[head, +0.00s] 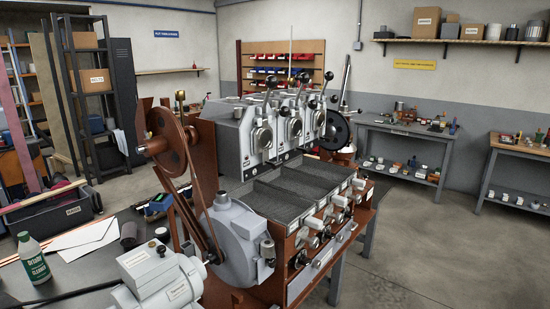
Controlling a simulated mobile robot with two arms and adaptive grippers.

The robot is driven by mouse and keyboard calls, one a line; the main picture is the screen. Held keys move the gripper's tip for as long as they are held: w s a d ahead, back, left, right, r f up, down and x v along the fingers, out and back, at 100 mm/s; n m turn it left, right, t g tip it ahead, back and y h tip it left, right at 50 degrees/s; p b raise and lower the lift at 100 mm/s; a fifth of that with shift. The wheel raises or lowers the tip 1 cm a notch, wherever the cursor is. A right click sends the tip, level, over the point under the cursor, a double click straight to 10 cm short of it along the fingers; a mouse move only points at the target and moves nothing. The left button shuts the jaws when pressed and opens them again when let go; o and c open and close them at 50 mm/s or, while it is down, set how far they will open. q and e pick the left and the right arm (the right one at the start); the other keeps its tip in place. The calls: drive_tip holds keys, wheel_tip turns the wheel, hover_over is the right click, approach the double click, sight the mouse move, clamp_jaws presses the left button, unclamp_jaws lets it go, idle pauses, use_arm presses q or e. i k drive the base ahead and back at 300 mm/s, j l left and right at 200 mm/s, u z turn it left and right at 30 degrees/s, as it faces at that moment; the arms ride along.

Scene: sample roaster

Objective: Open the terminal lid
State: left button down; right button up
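A light grey electric motor (165,285) sits at the bottom of the head view, partly cut off by the lower edge. A boxy grey housing with a flat top (146,262) is on its upper left side and carries a small white label too small to read. This looks like the terminal box, and its lid appears shut. Neither of my grippers is in view.
The sample roaster (275,190) stands right of the motor, with a brown belt wheel (170,138), levers and a grey blower casing (235,240) close by. A green bottle (32,258) and white papers (85,238) are on the dark bench at left. Open floor (430,250) lies right.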

sight(142, 265)
drive_tip(key=u, duration=2.5)
drive_tip(key=l+z, duration=0.4)
drive_tip(key=i+l+z, duration=0.15)
drive_tip(key=z, duration=0.3)
drive_tip(key=i+l+z, duration=0.15)
drive_tip(key=z, duration=0.25)
drive_tip(key=l, duration=0.1)
